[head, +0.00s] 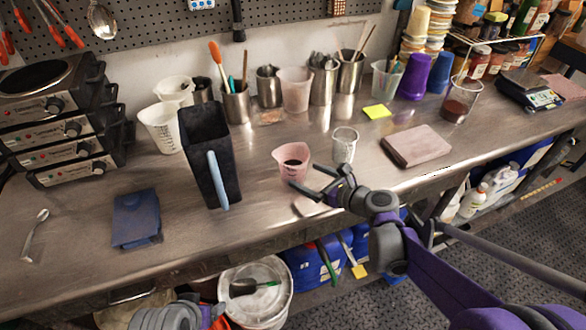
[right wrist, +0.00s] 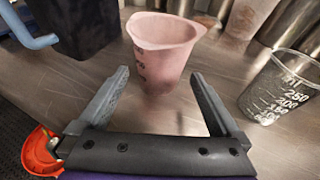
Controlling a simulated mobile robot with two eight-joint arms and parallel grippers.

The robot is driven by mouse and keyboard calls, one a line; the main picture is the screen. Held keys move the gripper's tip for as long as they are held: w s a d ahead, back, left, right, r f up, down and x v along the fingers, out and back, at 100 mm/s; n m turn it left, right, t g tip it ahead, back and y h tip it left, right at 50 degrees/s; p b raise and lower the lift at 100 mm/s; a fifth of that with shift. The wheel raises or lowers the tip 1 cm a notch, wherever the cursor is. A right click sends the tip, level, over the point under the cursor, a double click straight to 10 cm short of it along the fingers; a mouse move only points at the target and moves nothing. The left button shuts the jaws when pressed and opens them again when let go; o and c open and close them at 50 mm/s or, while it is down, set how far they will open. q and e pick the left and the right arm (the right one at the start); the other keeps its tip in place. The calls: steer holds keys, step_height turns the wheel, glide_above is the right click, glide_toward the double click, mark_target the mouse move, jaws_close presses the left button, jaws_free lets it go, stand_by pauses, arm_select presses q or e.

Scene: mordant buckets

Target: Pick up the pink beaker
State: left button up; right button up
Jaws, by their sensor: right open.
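The pink beaker (head: 290,162) stands upright on the metal bench near its front edge, with something dark showing inside. In the right wrist view the pink beaker (right wrist: 165,52) is ahead of the fingers and roughly centred between them. My right gripper (head: 312,181) is open and empty, just in front of the beaker. Its two fingers (right wrist: 160,80) are spread wide, one on each side of the line to the beaker, and I see no contact. My left gripper is not in view; only part of my left arm shows at the bottom of the head view.
A clear graduated beaker (head: 344,145) stands close on the right. A tall black container with a pale blue handle (head: 205,150) stands on the left. Steel pots with tools (head: 236,105) line the back.

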mark_target(302, 174)
steer(key=x, duration=0.5)
steer(key=shift+f, duration=0.2)
steer(key=c, duration=1.3)
steer(key=shift+o, duration=0.2)
steer(key=shift+r, duration=0.2)
